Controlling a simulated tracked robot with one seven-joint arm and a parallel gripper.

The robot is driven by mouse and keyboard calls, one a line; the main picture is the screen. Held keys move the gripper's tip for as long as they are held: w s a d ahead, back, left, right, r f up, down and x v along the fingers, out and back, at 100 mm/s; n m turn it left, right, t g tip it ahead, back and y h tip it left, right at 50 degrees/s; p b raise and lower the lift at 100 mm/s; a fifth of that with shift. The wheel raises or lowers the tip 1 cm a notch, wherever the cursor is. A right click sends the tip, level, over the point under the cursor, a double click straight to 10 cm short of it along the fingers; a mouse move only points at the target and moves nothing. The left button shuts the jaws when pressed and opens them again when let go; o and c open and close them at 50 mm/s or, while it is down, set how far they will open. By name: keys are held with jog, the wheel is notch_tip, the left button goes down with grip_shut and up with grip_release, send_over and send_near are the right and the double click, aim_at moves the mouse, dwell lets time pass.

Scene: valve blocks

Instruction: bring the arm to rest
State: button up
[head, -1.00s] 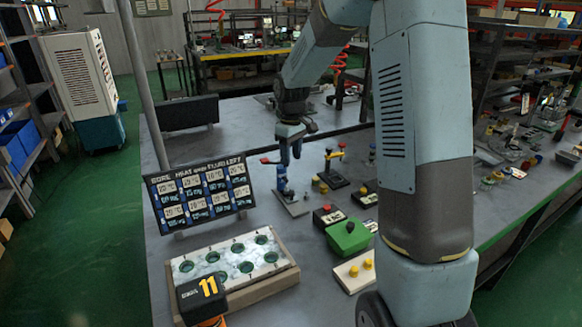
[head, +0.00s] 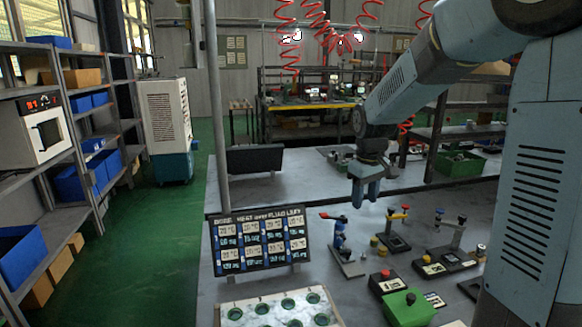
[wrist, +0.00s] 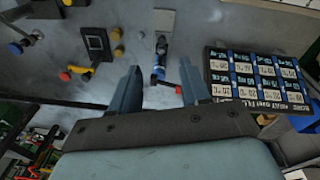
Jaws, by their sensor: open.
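My arm, blue-grey, reaches from the right side of the head view toward the table. My gripper (head: 366,190) hangs pointing down above the table, behind the blue valve block with a red handle (head: 341,243). In the wrist view the gripper (wrist: 164,92) has its two fingers spread apart with nothing between them. The blue valve (wrist: 159,66) shows beyond the fingertips, apart from them.
A dark display board (head: 260,241) stands left of the valves. A white tray with green-rimmed holes (head: 262,310) is in front. Shelves (head: 75,150) line the left wall.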

jog(key=s+d+r+m+t, duration=0.1)
jog(key=s+r, duration=0.3)
jog(key=s, duration=0.9)
jog(key=s+d+r+m+t, duration=0.1)
jog(key=s+r+m+t, duration=0.2)
jog(key=s, duration=1)
jog(key=shift+d+r+m, duration=0.4)
jog(key=shift+r+m, duration=0.4)
jog(key=shift+r, duration=0.1)
